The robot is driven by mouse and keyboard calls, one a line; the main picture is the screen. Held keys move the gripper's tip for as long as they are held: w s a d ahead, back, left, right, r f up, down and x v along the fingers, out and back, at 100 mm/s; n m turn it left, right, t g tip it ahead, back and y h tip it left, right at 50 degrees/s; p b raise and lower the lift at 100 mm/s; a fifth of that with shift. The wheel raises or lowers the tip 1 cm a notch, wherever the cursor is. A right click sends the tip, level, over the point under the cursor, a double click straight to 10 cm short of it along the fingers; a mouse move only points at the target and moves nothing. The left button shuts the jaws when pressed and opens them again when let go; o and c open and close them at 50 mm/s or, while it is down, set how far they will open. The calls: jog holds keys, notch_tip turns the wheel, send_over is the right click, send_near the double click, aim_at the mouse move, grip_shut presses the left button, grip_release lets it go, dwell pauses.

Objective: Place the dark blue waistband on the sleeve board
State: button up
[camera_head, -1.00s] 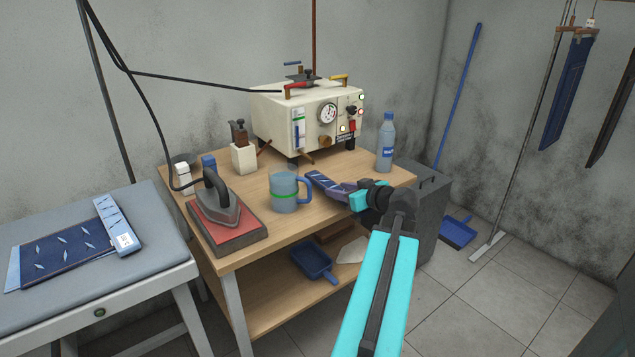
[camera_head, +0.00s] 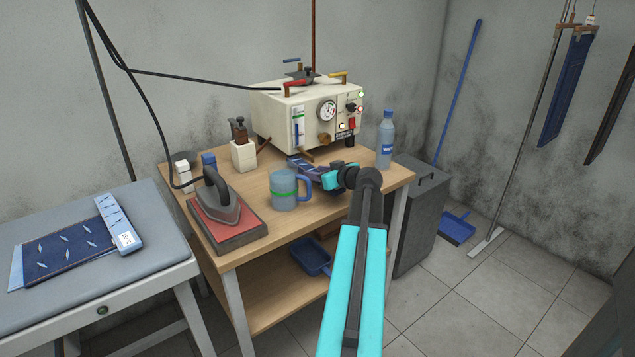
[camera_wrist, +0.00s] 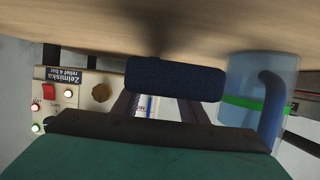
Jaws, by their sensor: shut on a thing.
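The dark blue waistband (camera_head: 298,164) is in my gripper (camera_head: 316,172), low over the wooden table, between the mug and the machine. In the wrist view it is a dark rolled shape (camera_wrist: 175,80) between my fingers. My gripper is shut on it; I cannot tell whether it touches the tabletop. A grey padded board (camera_head: 160,235) stands at the left and may be the sleeve board. Dark blue cloth (camera_head: 65,250) with pale marks and a light blue tagged band (camera_head: 118,222) lie on it.
On the wooden table (camera_head: 225,262) stand a blue-grey mug (camera_head: 284,192), an iron (camera_head: 222,205) on a red pad, a cream machine (camera_head: 280,115) and a bottle (camera_head: 386,140). A dark bin (camera_head: 420,215) stands at the right. The black hose (camera_head: 190,83) hangs above the iron.

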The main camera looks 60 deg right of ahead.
aim_at(339, 189)
jog(key=shift+f, duration=1.75)
jog(key=shift+f, duration=0.15)
jog(key=o, duration=1.1)
jog(key=shift+c, duration=0.2)
jog(key=shift+r, duration=0.2)
jog(key=v, duration=1.2)
jog(key=shift+o, duration=0.5)
